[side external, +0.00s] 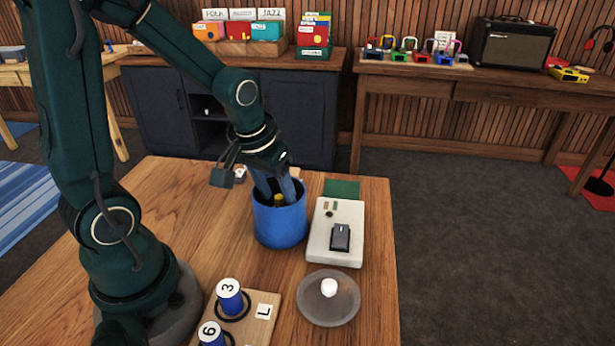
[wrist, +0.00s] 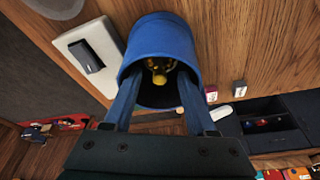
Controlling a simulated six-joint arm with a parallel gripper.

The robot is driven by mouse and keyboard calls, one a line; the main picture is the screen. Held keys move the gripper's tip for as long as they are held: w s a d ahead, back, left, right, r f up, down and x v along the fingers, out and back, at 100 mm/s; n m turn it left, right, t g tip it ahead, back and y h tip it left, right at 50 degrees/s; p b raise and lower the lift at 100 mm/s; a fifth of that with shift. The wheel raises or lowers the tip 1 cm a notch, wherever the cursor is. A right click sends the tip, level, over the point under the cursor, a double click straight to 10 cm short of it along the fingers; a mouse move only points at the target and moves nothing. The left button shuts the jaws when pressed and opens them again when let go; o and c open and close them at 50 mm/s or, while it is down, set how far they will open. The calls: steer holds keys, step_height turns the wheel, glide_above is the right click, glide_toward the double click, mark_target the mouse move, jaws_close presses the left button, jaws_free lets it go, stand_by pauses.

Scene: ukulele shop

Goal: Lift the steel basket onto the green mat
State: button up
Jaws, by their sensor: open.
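A blue round container (side external: 280,226) stands on the wooden table; its open mouth also shows in the wrist view (wrist: 160,38). Inside it is a yellow knob (wrist: 159,78) over dark, yellowish metal parts, seemingly the steel basket, mostly hidden by the container wall. My gripper (side external: 278,198) points down into the container's mouth. Its two blue fingers are apart, one on each side of the knob; it is open, and I cannot tell whether either finger touches anything. The green mat (side external: 342,188) lies flat and bare at the table's far edge, behind a white panel.
The white panel (side external: 322,248) carries a black switch box (side external: 340,237), right of the container. A round grey dish (side external: 343,308) holding a white piece is in front. A wooden board (side external: 258,328) with numbered blue cylinders (side external: 229,296) is front left. The table's left part is clear.

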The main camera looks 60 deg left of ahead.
steer(key=shift+x, duration=0.95)
jaws_close()
steer(key=shift+r, duration=0.1)
